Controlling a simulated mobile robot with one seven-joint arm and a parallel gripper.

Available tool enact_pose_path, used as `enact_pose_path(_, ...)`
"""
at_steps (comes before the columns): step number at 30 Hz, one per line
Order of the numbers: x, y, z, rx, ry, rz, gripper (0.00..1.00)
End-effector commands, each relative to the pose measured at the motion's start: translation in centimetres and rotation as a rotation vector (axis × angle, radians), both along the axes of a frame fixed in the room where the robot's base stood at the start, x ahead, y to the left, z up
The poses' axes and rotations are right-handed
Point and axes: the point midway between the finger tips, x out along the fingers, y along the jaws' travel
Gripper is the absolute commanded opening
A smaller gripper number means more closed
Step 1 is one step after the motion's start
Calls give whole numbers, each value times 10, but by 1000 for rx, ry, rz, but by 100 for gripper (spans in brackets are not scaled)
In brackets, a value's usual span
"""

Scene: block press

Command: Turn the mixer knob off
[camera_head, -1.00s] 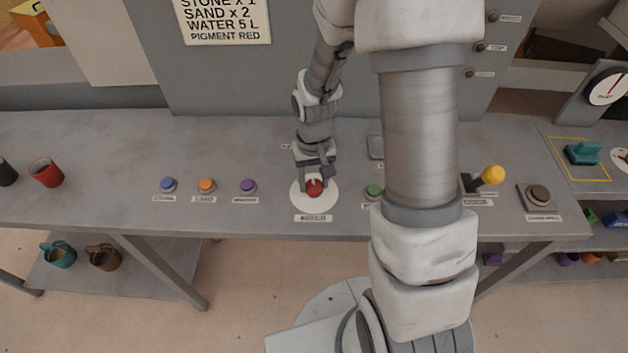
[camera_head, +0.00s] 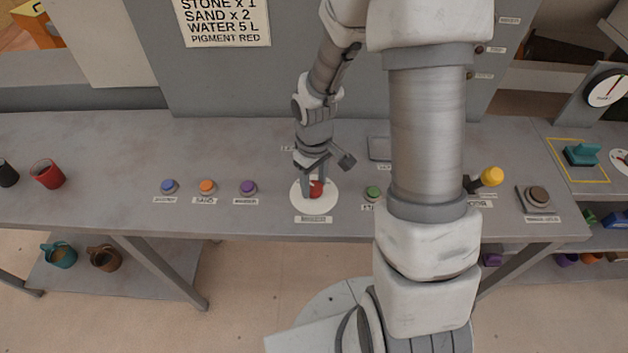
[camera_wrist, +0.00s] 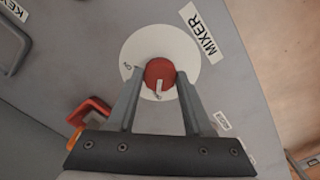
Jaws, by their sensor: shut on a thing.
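The mixer knob is red and round (camera_head: 316,188) and sits on a white disc (camera_head: 327,203) on the grey bench. A white pointer mark on the knob points toward the lower part of the picture. A small mark is at the disc's left edge. My gripper (camera_head: 311,190) comes down from above. In the wrist view its two fingers (camera_wrist: 159,88) are shut on the knob's sides.
Blue (camera_head: 169,187), orange (camera_head: 207,187) and purple (camera_head: 248,188) buttons stand to the left. A green button (camera_head: 373,193) is close on the right. A red cup (camera_head: 47,174) stands far left.

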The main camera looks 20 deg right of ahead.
Motion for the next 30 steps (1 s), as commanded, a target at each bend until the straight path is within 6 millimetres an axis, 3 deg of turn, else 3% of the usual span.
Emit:
enact_pose_path(11, 1, 0, 1, -1, -3, 8, 0)
enact_pose_path(12, 1, 0, 0, -1, -2, 8, 55)
enact_pose_path(17, 1, 0, 0, 0, -1, 7, 81)
enact_pose_path(26, 0, 0, 1, -1, 0, 5, 81)
enact_pose_path(30, 1, 0, 14, -1, -4, 4, 81)
